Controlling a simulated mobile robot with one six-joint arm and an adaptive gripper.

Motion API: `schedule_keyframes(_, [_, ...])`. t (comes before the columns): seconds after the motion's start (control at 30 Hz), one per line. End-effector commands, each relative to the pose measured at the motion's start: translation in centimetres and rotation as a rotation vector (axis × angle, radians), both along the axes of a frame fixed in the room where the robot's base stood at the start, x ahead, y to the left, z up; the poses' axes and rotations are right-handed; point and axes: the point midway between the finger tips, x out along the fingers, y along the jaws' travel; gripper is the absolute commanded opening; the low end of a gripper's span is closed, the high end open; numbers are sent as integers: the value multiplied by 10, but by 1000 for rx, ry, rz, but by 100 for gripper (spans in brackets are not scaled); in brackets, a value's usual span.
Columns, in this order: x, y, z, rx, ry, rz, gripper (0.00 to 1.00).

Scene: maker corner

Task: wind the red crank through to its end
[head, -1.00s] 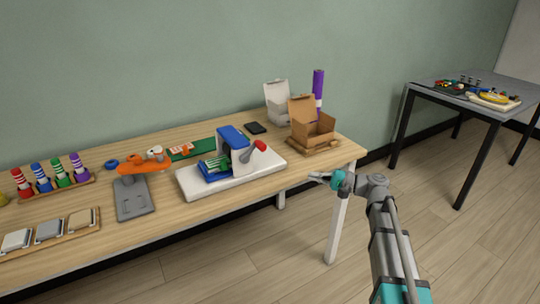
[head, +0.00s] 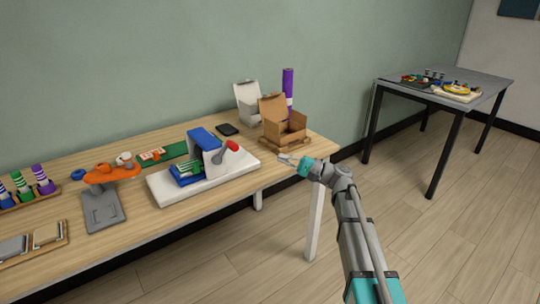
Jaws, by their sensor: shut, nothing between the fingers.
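The red crank (head: 232,146) is a red knob on a grey arm at the right side of a small blue and white machine (head: 204,139). The machine stands on a white base (head: 158,188) on the wooden table. The knob points up and to the right. My gripper (head: 284,159) is shut and empty. It is to the right of the crank, near the table's right front edge, and apart from the crank. A green piece with light stripes (head: 188,169) lies in the blue tray at the machine's left side.
A black phone (head: 227,129) lies behind the machine. An orange and grey device (head: 102,207) stands to the left. A grey table (head: 480,80) is at the far right.

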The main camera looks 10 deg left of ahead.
Motion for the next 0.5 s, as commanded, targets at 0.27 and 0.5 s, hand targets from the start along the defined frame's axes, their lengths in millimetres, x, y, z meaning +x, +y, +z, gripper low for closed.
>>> schedule_keyframes(0.27, [-1, 30, 10, 0, -1, 2, 0])
schedule_keyframes(0.5, [-2, 66, 20, 0, 0, 2, 0])
